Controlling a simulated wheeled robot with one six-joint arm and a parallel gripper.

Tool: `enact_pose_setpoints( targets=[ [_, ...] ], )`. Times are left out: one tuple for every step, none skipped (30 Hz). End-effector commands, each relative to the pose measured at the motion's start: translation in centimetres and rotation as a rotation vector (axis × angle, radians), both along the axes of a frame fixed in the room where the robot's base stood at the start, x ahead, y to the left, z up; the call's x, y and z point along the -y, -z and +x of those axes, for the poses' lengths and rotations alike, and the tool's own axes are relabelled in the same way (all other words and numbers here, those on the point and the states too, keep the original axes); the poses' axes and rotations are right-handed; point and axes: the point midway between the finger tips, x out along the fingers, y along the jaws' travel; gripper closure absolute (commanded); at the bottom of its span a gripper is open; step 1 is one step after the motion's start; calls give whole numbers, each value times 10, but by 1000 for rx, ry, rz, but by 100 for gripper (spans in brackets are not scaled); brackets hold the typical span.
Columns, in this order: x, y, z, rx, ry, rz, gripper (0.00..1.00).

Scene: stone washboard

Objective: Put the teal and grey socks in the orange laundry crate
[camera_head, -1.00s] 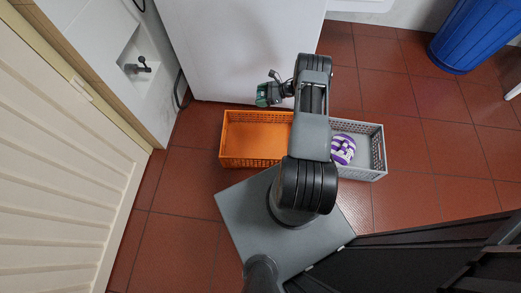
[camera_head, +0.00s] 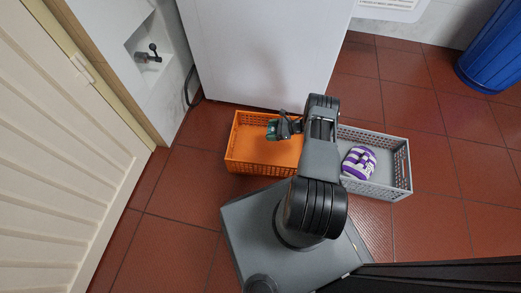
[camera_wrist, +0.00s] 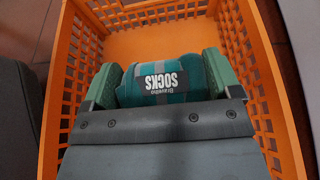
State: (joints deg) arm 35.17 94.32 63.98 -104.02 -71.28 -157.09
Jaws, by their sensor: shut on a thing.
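The orange laundry crate (camera_head: 245,150) stands on the floor left of my arm, and its visible floor is bare. My gripper (camera_head: 272,131) is above the crate's right part. In the wrist view my gripper (camera_wrist: 160,88) has its two green fingers on either side of the teal and grey socks (camera_wrist: 190,70), a rolled bundle with a dark "SOCKS" label. It is shut on them. The crate (camera_wrist: 75,48) surrounds them in that view. How far the socks are above the crate floor is hard to tell.
A grey crate (camera_head: 402,165) on the right holds a purple and white striped bundle (camera_head: 358,162). A white appliance (camera_head: 265,50) stands behind the crates. A blue bin (camera_head: 495,55) is at the back right, and a white wall with a tap is at the left.

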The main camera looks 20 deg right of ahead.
Motion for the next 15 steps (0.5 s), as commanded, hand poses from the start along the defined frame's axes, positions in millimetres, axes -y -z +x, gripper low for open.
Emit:
enact_pose_setpoints(
  targets=[
    [-14,7,-3,-4,-3,2,40],
    [-21,11,-5,-3,-4,3,40],
    [-29,15,-6,-3,-4,2,40],
    [-35,17,-8,-3,-2,1,40],
    [-39,26,-9,-3,-2,1,40],
    [-44,32,-9,-1,-3,1,40],
    [-47,36,-10,-1,-1,1,40],
    [-50,40,-11,-2,0,1,40],
    [-53,44,-11,-1,-1,1,40],
    [-56,46,-12,-1,-2,0,40],
    [-58,48,-12,0,-1,0,40],
    [-60,51,-12,1,0,0,40],
    [-61,52,-13,1,0,0,40],
    [-62,53,-13,0,0,0,40],
    [-63,54,-13,0,0,0,40]
  ],
)
